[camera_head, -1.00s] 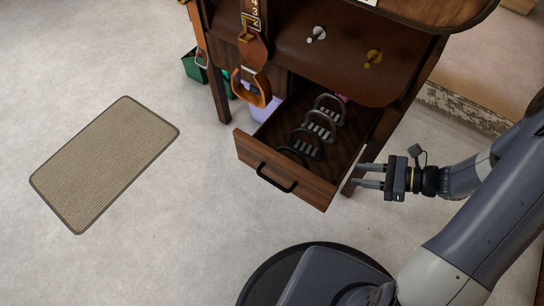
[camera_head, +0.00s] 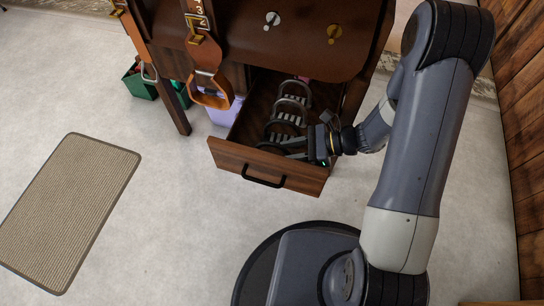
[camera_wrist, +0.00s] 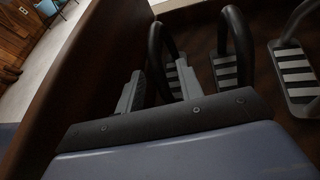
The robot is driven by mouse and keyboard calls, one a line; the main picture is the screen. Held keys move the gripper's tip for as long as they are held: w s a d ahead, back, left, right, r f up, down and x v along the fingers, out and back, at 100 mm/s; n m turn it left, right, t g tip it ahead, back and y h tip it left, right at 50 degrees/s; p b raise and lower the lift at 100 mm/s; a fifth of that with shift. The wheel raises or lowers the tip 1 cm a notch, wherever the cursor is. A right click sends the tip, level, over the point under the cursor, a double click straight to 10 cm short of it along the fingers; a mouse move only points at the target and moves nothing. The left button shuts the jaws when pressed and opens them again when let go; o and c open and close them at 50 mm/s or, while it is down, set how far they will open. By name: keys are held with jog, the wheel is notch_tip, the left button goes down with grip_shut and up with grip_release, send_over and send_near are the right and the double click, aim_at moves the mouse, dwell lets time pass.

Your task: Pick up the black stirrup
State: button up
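The black stirrup (camera_head: 268,147) lies in the open wooden drawer, nearest its front panel, and is the darkest one there. In the wrist view the black stirrup (camera_wrist: 155,48) shows its arch and part of a striped tread beyond my fingers. My gripper (camera_head: 291,149) reaches into the drawer from the right. In the wrist view my gripper (camera_wrist: 160,85) has its two fingers apart, with part of the stirrup showing between or just beyond them. I cannot tell whether they touch it. My fingers and palm hide part of the stirrup.
Two greyer stirrups (camera_head: 284,124) (camera_head: 293,98) stand behind it in the drawer (camera_head: 240,158). The drawer's front panel and side walls are close to my gripper. A leather strap with a wooden stirrup (camera_head: 208,88) hangs at the left. The floor is clear around a mat (camera_head: 72,210).

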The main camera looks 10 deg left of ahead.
jog(key=x, duration=0.3)
jog(key=shift+a+b, duration=0.15)
jog(key=shift+b, duration=0.2)
jog(key=shift+c, duration=0.5)
grip_shut()
